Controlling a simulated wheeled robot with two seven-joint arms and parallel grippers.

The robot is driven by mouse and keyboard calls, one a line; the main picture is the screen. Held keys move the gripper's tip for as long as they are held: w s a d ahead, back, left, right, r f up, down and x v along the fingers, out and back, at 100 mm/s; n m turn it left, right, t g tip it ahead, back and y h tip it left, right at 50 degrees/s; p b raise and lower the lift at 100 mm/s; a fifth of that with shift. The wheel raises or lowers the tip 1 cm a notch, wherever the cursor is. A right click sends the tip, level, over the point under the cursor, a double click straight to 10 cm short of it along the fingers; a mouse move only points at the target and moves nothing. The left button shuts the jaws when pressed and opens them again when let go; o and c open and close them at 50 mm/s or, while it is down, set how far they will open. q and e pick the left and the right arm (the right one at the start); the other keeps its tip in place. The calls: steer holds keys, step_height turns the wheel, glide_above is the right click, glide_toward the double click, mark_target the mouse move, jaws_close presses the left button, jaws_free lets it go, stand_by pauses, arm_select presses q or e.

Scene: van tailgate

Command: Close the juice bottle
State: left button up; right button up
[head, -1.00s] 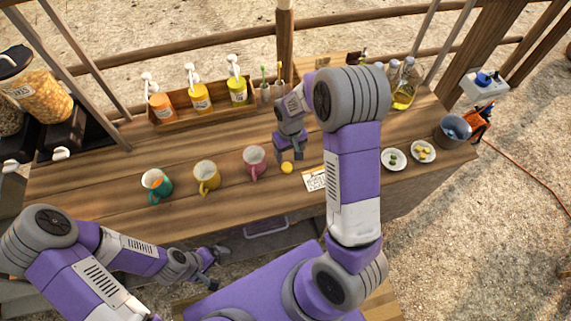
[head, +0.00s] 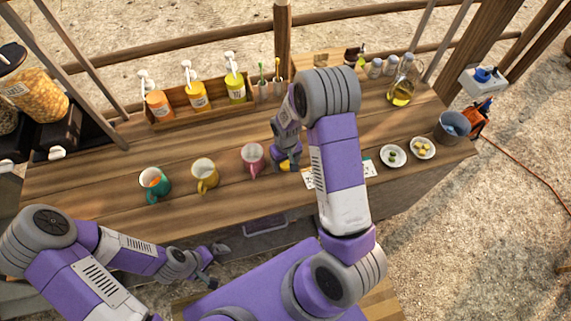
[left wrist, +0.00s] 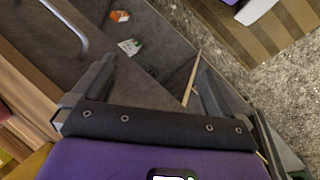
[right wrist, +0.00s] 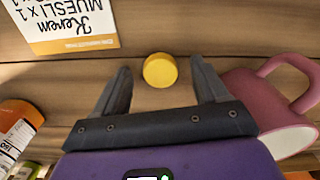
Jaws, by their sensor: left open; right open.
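A round yellow cap (right wrist: 160,70) lies on the wooden counter; the head view shows it partly (head: 285,168). My right gripper (head: 287,164) is open, pointing down, with the cap between its spread fingertips in the right wrist view, gaps on both sides. An orange bottle (right wrist: 17,128) with a white label shows in part at the left edge of the right wrist view. I cannot tell if it is the juice bottle; my right arm hides that area in the head view. My left gripper (head: 217,266) is open and empty in front of the counter.
A pink mug (head: 253,160) stands just left of the cap, its handle near a right finger. A muesli card (right wrist: 70,22) lies on the other side. Yellow (head: 204,176) and teal (head: 154,185) mugs stand farther left. Pump bottles stand in a wooden rack (head: 190,115) behind.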

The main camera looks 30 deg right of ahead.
mark_target(286, 165)
steer(key=shift+f, duration=0.1)
steer(key=c, duration=1.2)
step_height(286, 165, up, 10)
steer(key=shift+p, duration=0.5)
